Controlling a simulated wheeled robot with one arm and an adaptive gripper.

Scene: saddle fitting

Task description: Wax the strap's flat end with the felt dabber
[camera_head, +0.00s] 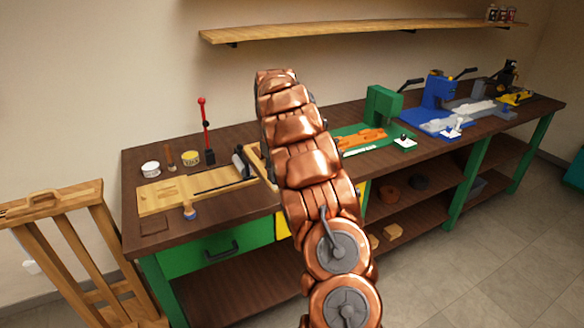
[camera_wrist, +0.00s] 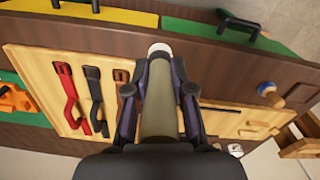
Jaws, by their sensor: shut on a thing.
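My gripper (camera_wrist: 161,78) is shut on a thick olive-tan cylinder (camera_wrist: 158,112) with a rounded white tip (camera_wrist: 160,49), which looks like the felt dabber. The white tip points toward the bench's drawer edge in the wrist view. A thin dark strap (camera_head: 220,187) lies along a light wooden board (camera_head: 160,199) on the left of the bench; it also shows in the wrist view (camera_wrist: 218,108), right of my gripper. I cannot tell which end is flat. In the head view my copper arm hides my gripper and the dabber.
A white tin (camera_head: 150,168), a yellow tin (camera_head: 191,158) and a red-knobbed lever (camera_head: 204,125) stand behind. Red (camera_wrist: 70,95), black (camera_wrist: 96,98) and brown straps lie left in the wrist view. Green (camera_head: 383,105) and blue machines stand right.

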